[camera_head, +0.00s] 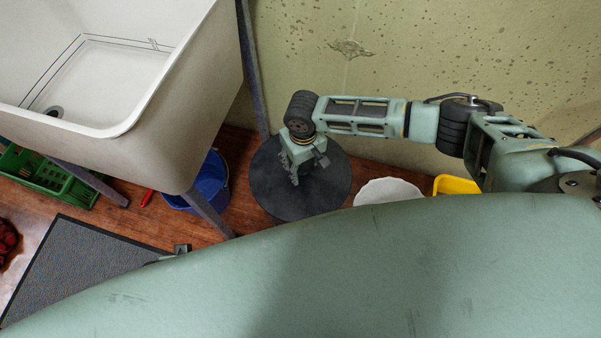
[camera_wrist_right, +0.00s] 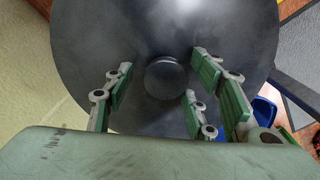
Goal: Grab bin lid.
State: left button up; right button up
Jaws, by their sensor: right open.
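The bin lid is a dark grey round disc; it shows in the head view (camera_head: 327,190) low beside the wall, and it fills much of the right wrist view (camera_wrist_right: 165,30). A round knob (camera_wrist_right: 165,78) stands at its centre. My right gripper (camera_head: 294,172) is over the lid, pointing down. In the right wrist view its green-padded fingers (camera_wrist_right: 160,86) are spread apart, with the knob between them in the picture. I cannot tell whether they touch the lid. My left gripper is not recognisable in the head view. What lies under the lid is hidden.
A white sink (camera_head: 160,130) on metal legs stands left of the lid, with a blue bucket (camera_head: 211,180) beneath. A green crate (camera_head: 45,168) and grey mat (camera_head: 85,262) are further left. A white bowl-like object (camera_head: 388,190) and yellow container (camera_head: 455,185) are right. The wall (camera_head: 420,50) is behind.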

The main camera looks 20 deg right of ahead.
grip_shut()
dwell(0.5)
